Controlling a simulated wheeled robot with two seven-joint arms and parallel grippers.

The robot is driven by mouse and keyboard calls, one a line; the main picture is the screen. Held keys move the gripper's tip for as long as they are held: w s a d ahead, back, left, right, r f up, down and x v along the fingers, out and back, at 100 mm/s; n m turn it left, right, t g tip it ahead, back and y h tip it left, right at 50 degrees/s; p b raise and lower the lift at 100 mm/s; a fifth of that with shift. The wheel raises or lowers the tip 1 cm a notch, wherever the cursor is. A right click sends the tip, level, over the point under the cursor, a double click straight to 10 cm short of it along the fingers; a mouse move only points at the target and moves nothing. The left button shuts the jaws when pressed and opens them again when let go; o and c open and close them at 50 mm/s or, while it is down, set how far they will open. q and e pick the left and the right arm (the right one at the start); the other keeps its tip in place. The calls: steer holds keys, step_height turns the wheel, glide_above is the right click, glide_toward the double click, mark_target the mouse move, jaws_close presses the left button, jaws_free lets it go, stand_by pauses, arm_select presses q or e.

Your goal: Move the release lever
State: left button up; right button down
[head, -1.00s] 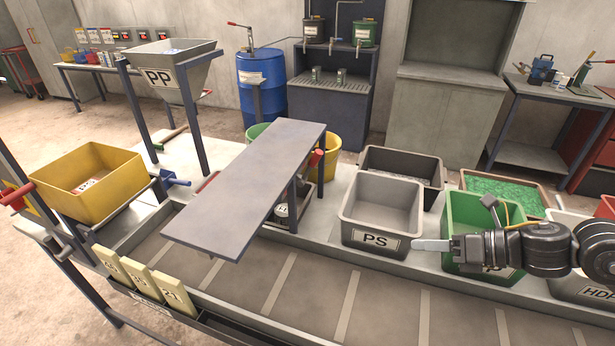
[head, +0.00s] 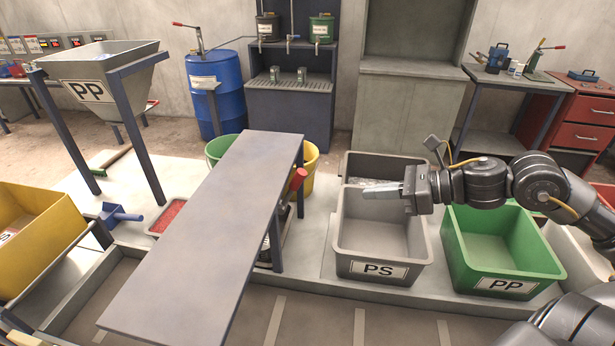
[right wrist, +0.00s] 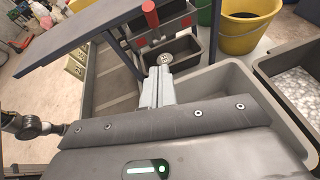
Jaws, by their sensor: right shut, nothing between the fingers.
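A red-handled lever (head: 298,180) stands tilted beside the right edge of the raised grey board (head: 205,225). Its lower part is partly hidden behind the board's legs. In the right wrist view the red handle (right wrist: 150,14) shows at the top, beyond the fingertips and apart from them. I cannot tell for certain that this is the release lever. My right gripper (head: 370,191) is shut and empty above the grey PS bin, to the right of the red handle, its fingers pointing left. Its closed fingers also show in the right wrist view (right wrist: 160,78). My left gripper is not in view.
The grey PS bin (head: 378,270) and green PP bin (head: 502,286) stand below my right arm. A yellow bucket (right wrist: 248,42) and a small dark tray (right wrist: 200,55) lie beyond the fingers. A PP hopper (head: 90,90) and a yellow bin (head: 60,250) are at left.

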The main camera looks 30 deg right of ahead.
steer(key=p, duration=0.6)
glide_toward(292, 190)
step_height(292, 190, down, 2)
steer(key=w, duration=0.3)
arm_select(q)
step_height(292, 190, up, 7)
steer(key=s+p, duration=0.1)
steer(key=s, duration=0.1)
arm_select(e)
steer(key=shift+w+a, duration=0.2)
steer(key=shift+a, duration=0.3)
steer(key=shift+w+a, duration=0.2)
steer(key=shift+a, duration=0.3)
